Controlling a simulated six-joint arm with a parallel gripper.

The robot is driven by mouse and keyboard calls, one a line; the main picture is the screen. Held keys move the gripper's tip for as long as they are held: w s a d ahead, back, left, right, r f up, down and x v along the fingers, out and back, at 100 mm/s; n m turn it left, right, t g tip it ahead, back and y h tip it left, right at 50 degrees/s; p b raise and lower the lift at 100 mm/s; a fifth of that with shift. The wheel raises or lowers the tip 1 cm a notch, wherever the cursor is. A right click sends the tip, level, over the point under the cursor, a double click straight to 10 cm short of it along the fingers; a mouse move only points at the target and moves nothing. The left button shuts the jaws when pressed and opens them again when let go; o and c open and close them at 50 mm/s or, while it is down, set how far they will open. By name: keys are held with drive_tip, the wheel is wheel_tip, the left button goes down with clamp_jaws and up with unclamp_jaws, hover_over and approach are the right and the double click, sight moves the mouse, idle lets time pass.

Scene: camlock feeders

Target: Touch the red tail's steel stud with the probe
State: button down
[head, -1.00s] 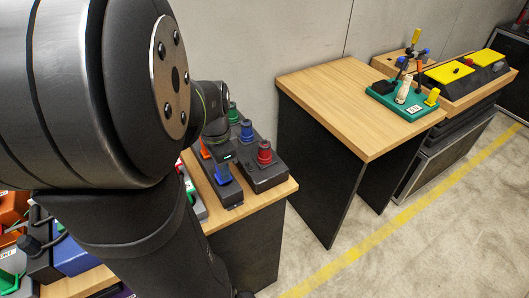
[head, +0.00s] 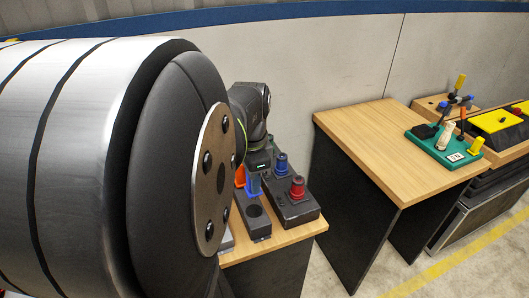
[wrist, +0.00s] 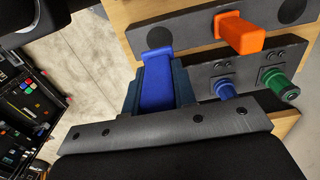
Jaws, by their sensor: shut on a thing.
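My gripper (wrist: 158,85) is shut on a blue block-shaped handle (wrist: 158,78), with dark fingers on both sides of it. In the head view the blue handle (head: 253,185) is raised above a dark round hole in a black box (head: 263,231). Its lower end is hidden in the wrist view. A red round connector (head: 297,187) stands on the black panel to the right of the box. I cannot make out a steel stud on it. I cannot tell which thing is the probe.
A blue connector (head: 281,163) stands behind the red one, and a green connector (wrist: 280,84) shows in the wrist view. An orange handle (wrist: 241,34) stands nearby. A wooden table (head: 385,135) holds a green tray (head: 457,158) with small parts. A gap separates the benches.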

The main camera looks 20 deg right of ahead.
drive_tip(key=shift+r, duration=0.25)
wheel_tip(320, 180, up, 7)
hover_over(299, 178)
drive_tip(key=shift+f, duration=2.05)
drive_tip(key=shift+f, duration=0.7)
idle(0.3)
wheel_tip(299, 178, up, 7)
idle(0.6)
